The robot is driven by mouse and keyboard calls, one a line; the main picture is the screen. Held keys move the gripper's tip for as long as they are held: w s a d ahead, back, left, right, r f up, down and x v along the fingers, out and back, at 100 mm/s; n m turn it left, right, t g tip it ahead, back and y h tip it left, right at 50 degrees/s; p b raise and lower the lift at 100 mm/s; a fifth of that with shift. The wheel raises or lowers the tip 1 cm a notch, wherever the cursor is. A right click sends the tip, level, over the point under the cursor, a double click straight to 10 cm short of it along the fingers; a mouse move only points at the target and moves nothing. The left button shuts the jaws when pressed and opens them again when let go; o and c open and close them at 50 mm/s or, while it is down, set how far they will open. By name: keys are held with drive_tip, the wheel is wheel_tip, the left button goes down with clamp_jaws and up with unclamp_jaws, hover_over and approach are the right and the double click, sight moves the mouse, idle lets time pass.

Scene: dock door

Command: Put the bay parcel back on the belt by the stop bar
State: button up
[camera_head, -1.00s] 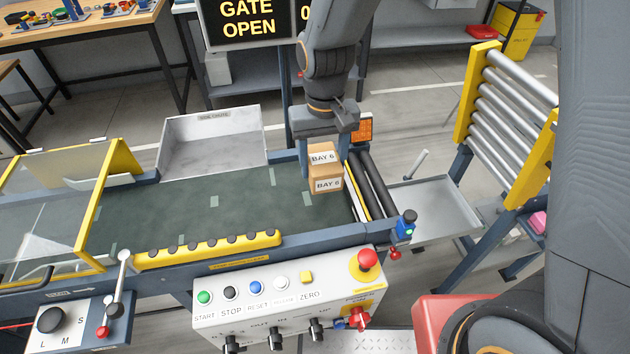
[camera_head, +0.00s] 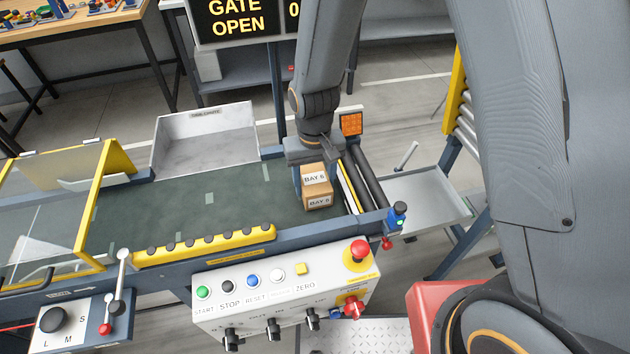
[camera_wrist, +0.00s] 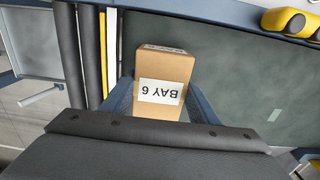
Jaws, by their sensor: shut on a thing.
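The bay parcel (camera_head: 317,187) is a small brown box with white "BAY 6" labels. It is at the right end of the dark green belt (camera_head: 240,213), just left of the yellow stop bar (camera_head: 347,187). My gripper (camera_head: 312,172) comes down from above and is shut on the parcel. In the wrist view the parcel (camera_wrist: 163,75) sits between the two blue fingers, its label upside down. The stop bar (camera_wrist: 109,50) shows beside it there, with a narrow gap. I cannot tell whether the parcel's underside touches the belt.
Black rollers (camera_head: 369,182) and a grey tray (camera_head: 425,194) lie beyond the stop bar. A yellow rail with black rollers (camera_head: 205,245) lines the belt's near side. A control box (camera_head: 285,290) stands in front. A grey chute (camera_head: 205,138) is behind, and a sign reads GATE OPEN (camera_head: 236,17).

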sight(314, 178)
drive_tip(key=o, duration=1.2)
drive_tip(key=shift+f, duration=0.1)
wheel_tip(314, 178, up, 12)
drive_tip(key=b, duration=0.3)
drive_tip(key=s+d+m, duration=0.1)
drive_tip(key=s+d, duration=0.2)
drive_tip(key=d, duration=0.6)
drive_tip(key=s+d+r+m+t, duration=0.1)
drive_tip(key=s+d, duration=0.3)
drive_tip(key=d, duration=0.6)
drive_tip(key=shift+s+d+r+m, duration=0.15)
drive_tip(key=shift+d+r+m, duration=0.1)
drive_tip(key=shift+m, duration=0.25)
